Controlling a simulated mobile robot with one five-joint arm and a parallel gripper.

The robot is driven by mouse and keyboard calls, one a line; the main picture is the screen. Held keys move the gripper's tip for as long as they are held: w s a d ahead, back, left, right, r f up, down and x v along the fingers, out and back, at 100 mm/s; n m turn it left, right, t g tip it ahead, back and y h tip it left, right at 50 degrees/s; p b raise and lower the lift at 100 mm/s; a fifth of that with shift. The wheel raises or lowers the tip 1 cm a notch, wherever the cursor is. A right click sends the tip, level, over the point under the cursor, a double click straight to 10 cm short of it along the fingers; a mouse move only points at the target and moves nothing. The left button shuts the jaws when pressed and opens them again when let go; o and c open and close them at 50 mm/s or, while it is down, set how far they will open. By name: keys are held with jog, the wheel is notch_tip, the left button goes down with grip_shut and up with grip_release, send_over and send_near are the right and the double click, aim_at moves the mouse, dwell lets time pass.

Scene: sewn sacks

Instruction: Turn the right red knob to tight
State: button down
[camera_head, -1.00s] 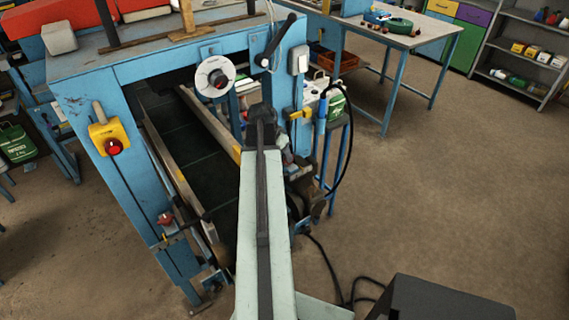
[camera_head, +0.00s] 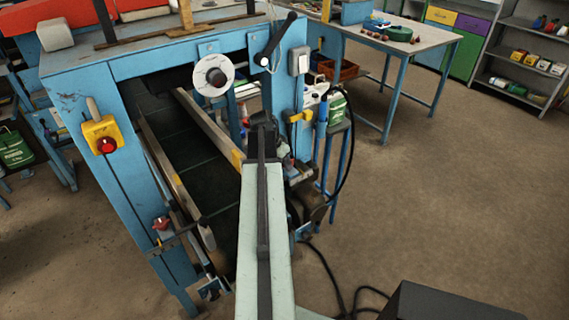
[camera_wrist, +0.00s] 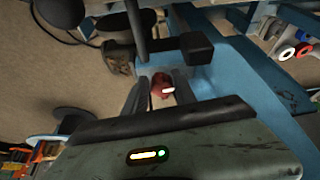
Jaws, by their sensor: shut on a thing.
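The right red knob (camera_wrist: 161,86) shows in the wrist view, between the two dark fingers of my gripper (camera_wrist: 160,80). My gripper is shut on it, one finger on each side. A pale mark or part shows on the knob's right side; whether it points to tight cannot be told. In the head view my pale arm hides this knob and the gripper's fingertips. The left red knob (camera_head: 161,223) sits on the left side of the blue machine frame (camera_head: 150,195).
A yellow box with a red button (camera_head: 106,145) is on the frame's left post. A white handwheel (camera_head: 214,75) and a black crank (camera_head: 278,42) are at the top. A black cable hangs right of my arm. Open floor (camera_head: 450,190) lies to the right.

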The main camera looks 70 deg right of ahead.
jog(key=shift+w+d+m, duration=0.1)
jog(key=shift+m, duration=0.6)
jog(key=c, duration=1)
grip_release()
jog(key=shift+g, duration=0.3)
jog(key=p+v, duration=0.7)
jog(key=shift+w+r, duration=0.1)
jog(key=shift+r, duration=0.3)
